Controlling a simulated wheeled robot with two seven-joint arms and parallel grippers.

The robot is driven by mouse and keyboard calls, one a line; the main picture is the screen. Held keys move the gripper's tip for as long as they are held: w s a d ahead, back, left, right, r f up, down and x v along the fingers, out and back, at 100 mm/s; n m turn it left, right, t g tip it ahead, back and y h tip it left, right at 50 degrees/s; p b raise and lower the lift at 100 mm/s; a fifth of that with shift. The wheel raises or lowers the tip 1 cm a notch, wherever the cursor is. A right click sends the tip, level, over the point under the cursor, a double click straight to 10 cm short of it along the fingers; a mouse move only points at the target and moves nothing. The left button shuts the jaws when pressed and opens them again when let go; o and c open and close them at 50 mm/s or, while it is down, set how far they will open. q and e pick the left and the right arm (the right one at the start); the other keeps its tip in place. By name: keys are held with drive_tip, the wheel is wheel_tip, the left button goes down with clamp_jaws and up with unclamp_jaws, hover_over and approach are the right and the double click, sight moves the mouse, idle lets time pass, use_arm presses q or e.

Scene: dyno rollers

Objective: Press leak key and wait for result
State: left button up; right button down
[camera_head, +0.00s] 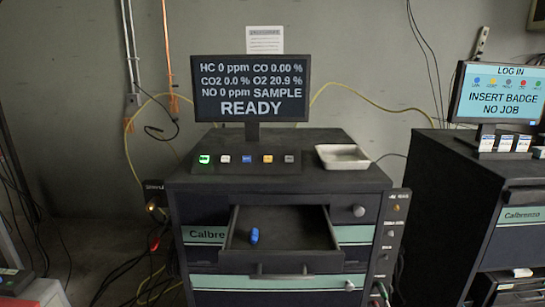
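A key panel (246,171) sits on top of the dark analyzer cabinet (352,183), below a monitor (251,88). It carries a row of several small keys: a lit green key (205,159) at the left, then a white key (225,159), a blue key (246,159), an amber key (267,159) and a grey key (289,159). Their labels are too small to read, so I cannot tell which is the leak key. The monitor reads READY with gas values, including O2 20.9 %. Neither of my grippers is in view.
The cabinet's upper drawer (315,258) stands open towards me, with a blue object (254,236) inside. A white tray (342,157) sits right of the keys. A second cabinet (440,205) at the right carries a log-in monitor (500,92). Cables (130,262) hang at the left.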

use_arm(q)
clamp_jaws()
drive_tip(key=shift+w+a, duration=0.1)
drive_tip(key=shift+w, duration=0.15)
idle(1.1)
